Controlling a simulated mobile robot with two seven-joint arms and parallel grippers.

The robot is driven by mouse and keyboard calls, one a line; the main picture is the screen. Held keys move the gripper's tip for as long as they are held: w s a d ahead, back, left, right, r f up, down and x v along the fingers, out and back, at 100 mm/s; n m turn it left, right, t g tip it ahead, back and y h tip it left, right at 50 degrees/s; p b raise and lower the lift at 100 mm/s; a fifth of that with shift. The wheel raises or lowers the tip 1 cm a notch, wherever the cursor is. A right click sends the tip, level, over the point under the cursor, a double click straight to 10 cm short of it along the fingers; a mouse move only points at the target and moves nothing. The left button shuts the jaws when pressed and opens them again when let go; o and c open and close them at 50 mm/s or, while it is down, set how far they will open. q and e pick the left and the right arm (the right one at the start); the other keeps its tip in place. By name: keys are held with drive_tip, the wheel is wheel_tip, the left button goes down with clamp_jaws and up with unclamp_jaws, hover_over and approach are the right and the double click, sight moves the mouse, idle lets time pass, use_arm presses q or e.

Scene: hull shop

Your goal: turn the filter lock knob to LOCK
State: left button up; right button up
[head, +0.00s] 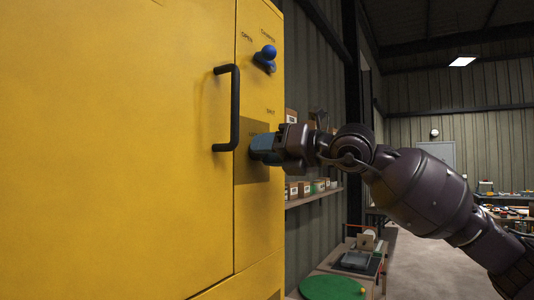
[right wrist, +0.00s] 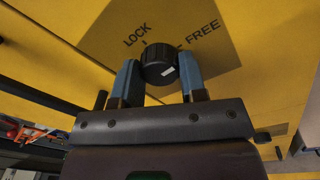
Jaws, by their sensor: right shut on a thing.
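The filter lock knob (right wrist: 157,55) is a round black knob with a white mark on its face, on a dark patch of the yellow cabinet (head: 120,140). In the right wrist view, the LOCK label (right wrist: 135,34) is up and left of it, and the FREE label (right wrist: 203,31) is up and right. The white mark is on the knob's lower right, toward neither label. My right gripper (head: 254,148) is at the cabinet front, its blue fingers shut on the knob from both sides. In the head view the gripper hides the knob. My left gripper is not in view.
A black door handle (head: 235,108) stands out just left of my right gripper. A shelf (head: 315,197) with small boxes is behind, and a green round mat (head: 330,287) lies low right.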

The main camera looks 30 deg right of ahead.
use_arm(q)
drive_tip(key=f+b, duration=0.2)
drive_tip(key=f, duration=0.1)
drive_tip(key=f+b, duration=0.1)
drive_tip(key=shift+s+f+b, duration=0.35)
drive_tip(key=shift+b, duration=0.05)
use_arm(e)
drive_tip(key=n+h, duration=0.1)
drive_tip(key=n, duration=1.5)
drive_tip(key=shift+a, duration=0.1)
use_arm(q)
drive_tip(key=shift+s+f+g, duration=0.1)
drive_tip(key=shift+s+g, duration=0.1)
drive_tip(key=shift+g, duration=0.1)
use_arm(e)
drive_tip(key=shift+n, duration=0.4)
drive_tip(key=o, duration=0.9)
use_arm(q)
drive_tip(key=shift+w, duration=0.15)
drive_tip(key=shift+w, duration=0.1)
use_arm(e)
drive_tip(key=shift+s, duration=0.1)
